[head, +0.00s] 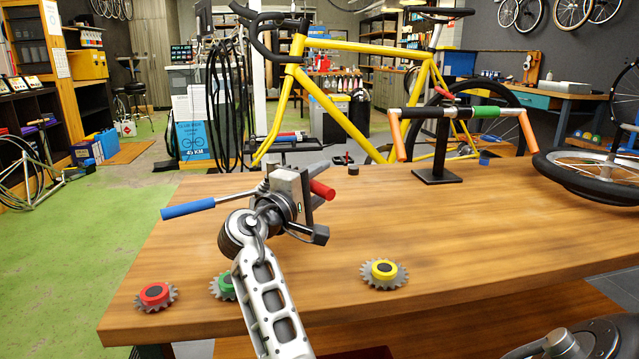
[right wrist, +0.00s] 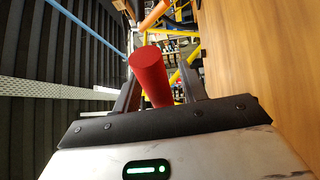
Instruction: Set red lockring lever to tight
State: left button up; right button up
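A red cylindrical handle (head: 322,189) sticks out to the right beside my right gripper (head: 292,192) in the head view, above the wooden table. In the right wrist view the red handle (right wrist: 151,75) lies between the two dark fingers of my right gripper (right wrist: 160,88). The fingers are apart, with a gap at the handle's right side; contact on the left is unclear. The handle's mount is hidden behind my gripper. A red lockring (head: 155,294) on a toothed cog lies at the table's front left. My left gripper is not in view.
A blue handle (head: 188,209) on a grey rod reaches left of my gripper. A green lockring (head: 225,286) is partly behind my arm; a yellow lockring (head: 384,271) lies right of it. A black stand (head: 438,172) with orange grips is at the back. The table's (head: 470,225) middle right is clear.

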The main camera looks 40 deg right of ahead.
jog(key=shift+a, duration=0.15)
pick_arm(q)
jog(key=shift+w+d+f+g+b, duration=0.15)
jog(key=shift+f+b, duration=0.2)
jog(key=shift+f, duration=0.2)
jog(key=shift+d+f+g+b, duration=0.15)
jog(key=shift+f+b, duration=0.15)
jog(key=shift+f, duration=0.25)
pick_arm(e)
jog(key=s+a+f, duration=0.1)
jog(key=s+a, duration=0.1)
jog(key=a, duration=1.3)
jog(key=shift+s+a+f, duration=0.2)
jog(key=shift+s+f, duration=0.1)
jog(key=shift+s, duration=0.1)
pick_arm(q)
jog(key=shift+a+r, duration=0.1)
